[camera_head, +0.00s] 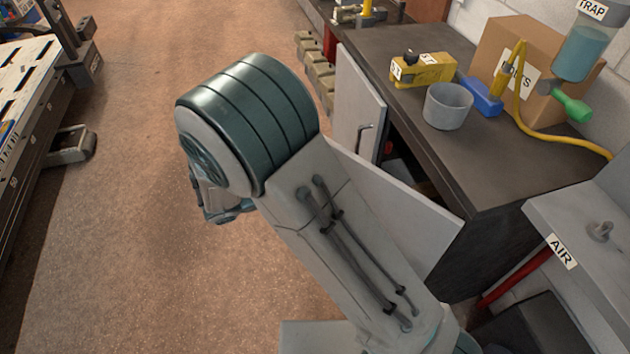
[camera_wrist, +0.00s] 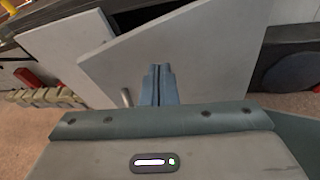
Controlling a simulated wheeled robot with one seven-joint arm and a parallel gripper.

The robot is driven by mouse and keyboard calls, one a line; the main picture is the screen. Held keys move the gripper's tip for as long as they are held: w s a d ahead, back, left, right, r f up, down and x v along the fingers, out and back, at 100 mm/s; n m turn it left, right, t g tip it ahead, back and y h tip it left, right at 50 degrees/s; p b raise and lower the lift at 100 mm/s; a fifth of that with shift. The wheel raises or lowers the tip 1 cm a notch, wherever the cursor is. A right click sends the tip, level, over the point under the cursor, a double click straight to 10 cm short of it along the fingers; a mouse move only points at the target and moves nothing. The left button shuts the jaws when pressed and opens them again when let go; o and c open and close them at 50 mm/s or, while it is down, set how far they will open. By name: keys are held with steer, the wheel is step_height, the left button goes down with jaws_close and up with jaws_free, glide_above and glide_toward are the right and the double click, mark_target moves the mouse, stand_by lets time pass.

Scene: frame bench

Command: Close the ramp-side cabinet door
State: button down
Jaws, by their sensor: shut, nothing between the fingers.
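The bench cabinet has two light grey doors, both standing open. The far door (camera_head: 357,105) carries a dark bar handle (camera_head: 364,135). The near door (camera_head: 425,215) is partly hidden behind my arm in the head view. I cannot tell which one is the ramp-side door. In the wrist view, a large grey panel (camera_wrist: 205,45) fills the middle, and another grey panel (camera_wrist: 65,45) lies to its left. My gripper (camera_wrist: 160,72) is shut and empty in front of the large panel; contact cannot be told. A metal handle (camera_wrist: 127,97) shows just left of the fingers.
The dark bench top (camera_head: 445,130) holds a grey cup (camera_head: 447,106), a yellow block (camera_head: 424,70) and a cardboard box (camera_head: 535,60). A grey unit labelled AIR (camera_head: 575,225) stands at right. A slotted white-topped cart (camera_head: 25,85) stands at left. Brown floor between is clear.

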steer(key=a+f+n+t+y+b, duration=0.1)
steer(key=a+f+n+t+b, duration=0.2)
steer(key=a+f+n+t, duration=0.45)
steer(key=w+d+m+g, duration=0.1)
steer(key=w+d, duration=0.7)
steer(key=w, duration=0.2)
steer(key=shift+w, duration=0.25)
steer(key=shift+m, duration=0.25)
